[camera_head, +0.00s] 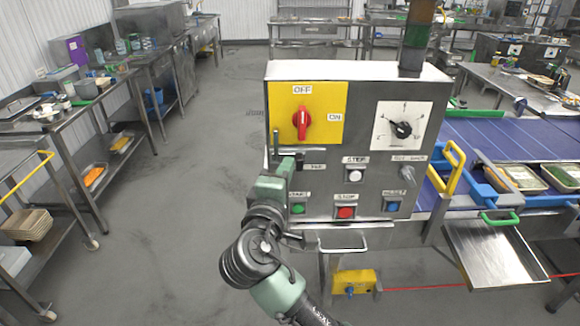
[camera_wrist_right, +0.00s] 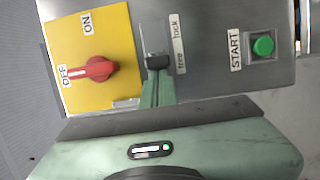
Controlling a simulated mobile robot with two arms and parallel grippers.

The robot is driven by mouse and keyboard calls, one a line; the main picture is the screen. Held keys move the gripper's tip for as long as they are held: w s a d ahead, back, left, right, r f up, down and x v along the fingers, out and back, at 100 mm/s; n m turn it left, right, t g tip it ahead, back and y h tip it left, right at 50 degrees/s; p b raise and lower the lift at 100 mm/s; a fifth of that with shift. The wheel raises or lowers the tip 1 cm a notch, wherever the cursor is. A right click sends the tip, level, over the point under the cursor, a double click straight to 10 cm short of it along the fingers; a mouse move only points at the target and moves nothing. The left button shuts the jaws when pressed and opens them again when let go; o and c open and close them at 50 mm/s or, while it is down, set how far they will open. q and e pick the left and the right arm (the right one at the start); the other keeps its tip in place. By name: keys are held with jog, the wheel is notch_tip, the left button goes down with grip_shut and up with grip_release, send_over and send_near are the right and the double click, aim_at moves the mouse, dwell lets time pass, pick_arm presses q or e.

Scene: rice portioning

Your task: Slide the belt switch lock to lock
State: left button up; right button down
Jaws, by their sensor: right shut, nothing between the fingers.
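The belt switch lock (camera_wrist_right: 155,38) is a small slide on the grey control box (camera_head: 360,72), beside a white label (camera_wrist_right: 178,43) reading "free" and "lock". In the right wrist view the "lock" word is at the label's upper end and "free" at the lower end. My right gripper (camera_wrist_right: 158,64) is shut and empty, its dark tips at the slide beside the "free" end. The tips partly hide the slide, so its exact position and any contact cannot be told. In the head view my right gripper (camera_head: 298,163) is at the box's left side. My left gripper is not in view.
The red rotary switch (camera_head: 302,119) on the yellow plate points to OFF. The green START button (camera_wrist_right: 263,46) and red STOP button (camera_head: 345,212) are close by. A blue conveyor (camera_head: 500,139) with food trays runs right of the box. The left floor is clear.

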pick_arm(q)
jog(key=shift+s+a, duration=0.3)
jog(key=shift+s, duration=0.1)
pick_arm(e)
jog(key=shift+s+r, duration=0.1)
jog(key=shift+s, duration=0.2)
jog(key=d+p, duration=0.1)
jog(key=d, duration=0.2)
jog(key=shift+w+d, duration=0.1)
jog(key=shift+d, duration=0.35)
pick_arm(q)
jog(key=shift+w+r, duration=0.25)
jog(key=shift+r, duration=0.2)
pick_arm(e)
jog(key=shift+a, duration=0.1)
